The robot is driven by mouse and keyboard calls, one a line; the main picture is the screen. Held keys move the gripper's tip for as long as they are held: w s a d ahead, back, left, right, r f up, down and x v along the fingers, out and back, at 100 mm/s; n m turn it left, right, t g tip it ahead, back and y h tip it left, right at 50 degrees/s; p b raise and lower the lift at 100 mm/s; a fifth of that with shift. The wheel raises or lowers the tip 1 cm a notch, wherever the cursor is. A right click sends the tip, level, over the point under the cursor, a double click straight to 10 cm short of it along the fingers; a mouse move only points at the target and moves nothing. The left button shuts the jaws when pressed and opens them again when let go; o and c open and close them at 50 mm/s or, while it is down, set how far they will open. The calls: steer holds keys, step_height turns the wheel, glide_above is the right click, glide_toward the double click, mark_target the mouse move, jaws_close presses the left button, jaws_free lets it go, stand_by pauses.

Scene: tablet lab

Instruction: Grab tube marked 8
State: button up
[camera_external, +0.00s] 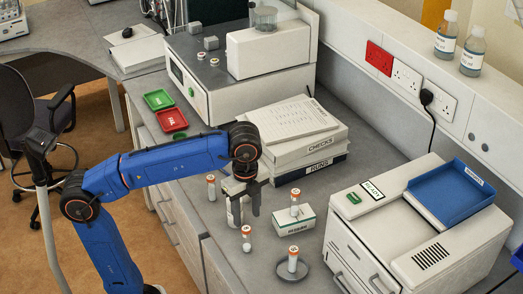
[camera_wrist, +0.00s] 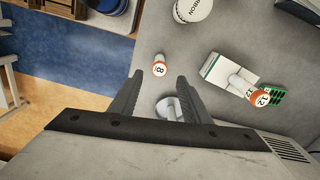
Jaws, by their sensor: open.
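The tube marked 8 (camera_wrist: 159,69) shows its orange-rimmed white cap in the wrist view, just beyond and between my fingertips, apart from them. My gripper (camera_wrist: 160,82) is open and empty, pointing down over the grey bench; it also shows in the external view (camera_external: 245,216). A tube marked 12 (camera_wrist: 260,97) is to the right in the wrist view, by a white box. The external view has several orange-capped tubes, such as one left of my gripper (camera_external: 211,188) and one in front of it (camera_external: 246,240). Their numbers are unreadable there, so I cannot tell which is 8.
A tube (camera_external: 295,203) stands on a small white box (camera_external: 292,220) right of my gripper. Another tube (camera_external: 292,260) stands on a round dark base. A stack of binders (camera_external: 295,135) lies behind, and a white machine with a blue tray (camera_external: 452,193) stands at right.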

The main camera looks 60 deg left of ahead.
mark_target(247, 242)
step_height(247, 242, down, 13)
stand_by(0.7)
steer(key=shift+c, duration=0.3)
steer(key=c, duration=1)
